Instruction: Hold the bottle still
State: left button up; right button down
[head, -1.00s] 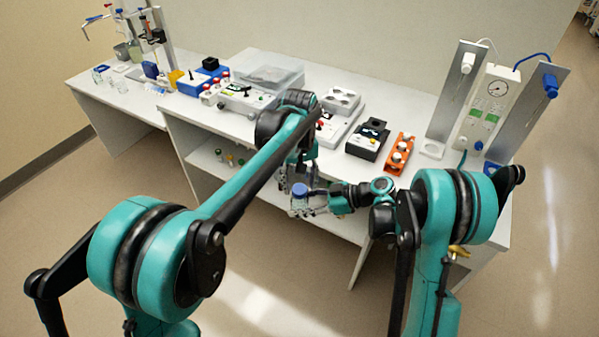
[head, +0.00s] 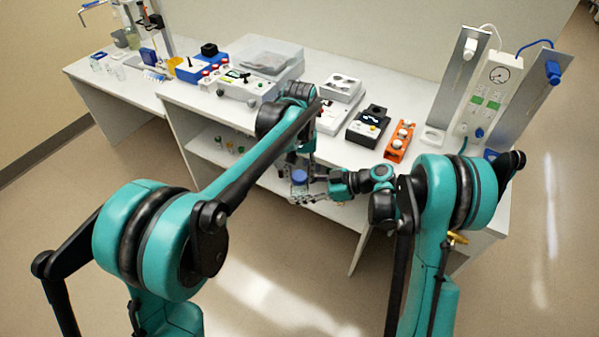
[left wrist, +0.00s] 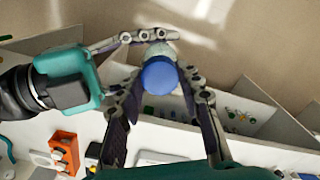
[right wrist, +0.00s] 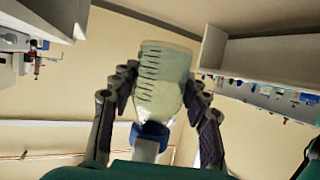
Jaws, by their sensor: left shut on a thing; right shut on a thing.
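The bottle has a blue cap (head: 299,176) and a clear, pale greenish body with dark graduation marks (right wrist: 162,75). It is held in the air in front of the bench. My right gripper (right wrist: 155,85) is shut on the bottle, with a finger on each side of its body. My left gripper (left wrist: 160,80) is shut on the bottle at its cap end. The blue cap (left wrist: 159,76) faces the left wrist camera, and a right gripper finger lies across the bottle just beyond it. The bottle's far side is hidden.
The white bench (head: 420,92) runs behind my arms. An orange rack (head: 399,141), a black device (head: 367,127) and a white control box (head: 245,85) stand on it. Small vials stand on the shelf below (head: 235,160). The floor in front is clear.

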pick_arm(q)
jog(key=m, duration=0.5)
jog(key=shift+m, duration=0.3)
jog(key=o, duration=1.3)
jog(key=shift+o, duration=0.2)
jog(key=shift+r, duration=0.15)
notch_tip(320, 180, up, 12)
